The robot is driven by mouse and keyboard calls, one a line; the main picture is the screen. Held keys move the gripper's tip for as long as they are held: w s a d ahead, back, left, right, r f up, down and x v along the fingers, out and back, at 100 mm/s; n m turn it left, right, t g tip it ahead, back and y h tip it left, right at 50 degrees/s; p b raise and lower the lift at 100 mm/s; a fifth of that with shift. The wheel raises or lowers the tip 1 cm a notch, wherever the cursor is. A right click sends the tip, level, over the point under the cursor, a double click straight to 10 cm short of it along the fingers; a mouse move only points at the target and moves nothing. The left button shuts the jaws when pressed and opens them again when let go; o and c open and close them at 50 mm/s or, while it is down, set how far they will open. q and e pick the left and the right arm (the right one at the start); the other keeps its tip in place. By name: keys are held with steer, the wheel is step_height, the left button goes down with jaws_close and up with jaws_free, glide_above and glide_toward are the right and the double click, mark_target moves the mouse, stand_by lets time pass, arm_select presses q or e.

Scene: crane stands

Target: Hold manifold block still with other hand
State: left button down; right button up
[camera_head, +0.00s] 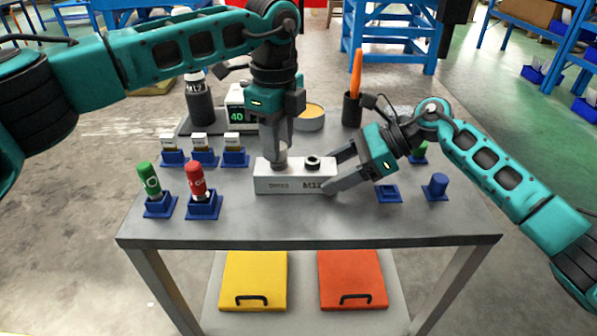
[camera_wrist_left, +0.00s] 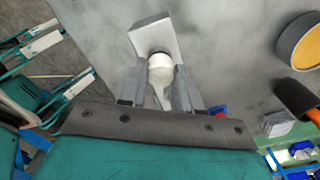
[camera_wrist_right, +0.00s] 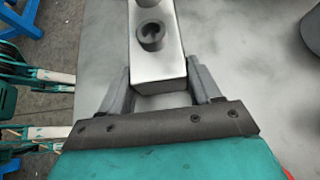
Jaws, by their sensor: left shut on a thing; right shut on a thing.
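The manifold block (camera_head: 290,184) is a light grey bar marked "M12" on the table, with a dark-ringed port (camera_head: 313,162) near its right end. My right gripper (camera_head: 337,172) is shut on the block's right end. In the right wrist view the block (camera_wrist_right: 158,68) lies between its two fingers. My left gripper (camera_head: 279,148) points down over the block's left end, shut on a pale, rounded fitting (camera_wrist_left: 160,70). The fitting is at the block's left port; how deep it sits cannot be told. The block's left end (camera_wrist_left: 150,36) shows beyond it in the left wrist view.
Green (camera_head: 149,180) and red (camera_head: 195,178) capped bottles stand in blue holders at the left. Several small vials in holders are behind them. A "40" display (camera_head: 237,114), a round tin (camera_head: 309,118) and a cup with an orange-handled tool (camera_head: 352,108) stand behind. The front strip is clear.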

arm_select(q)
steer(key=shift+r+n, duration=0.1)
steer(key=shift+n, duration=0.4)
steer(key=c, duration=0.7)
jaws_free()
steer(key=shift+c, duration=0.8)
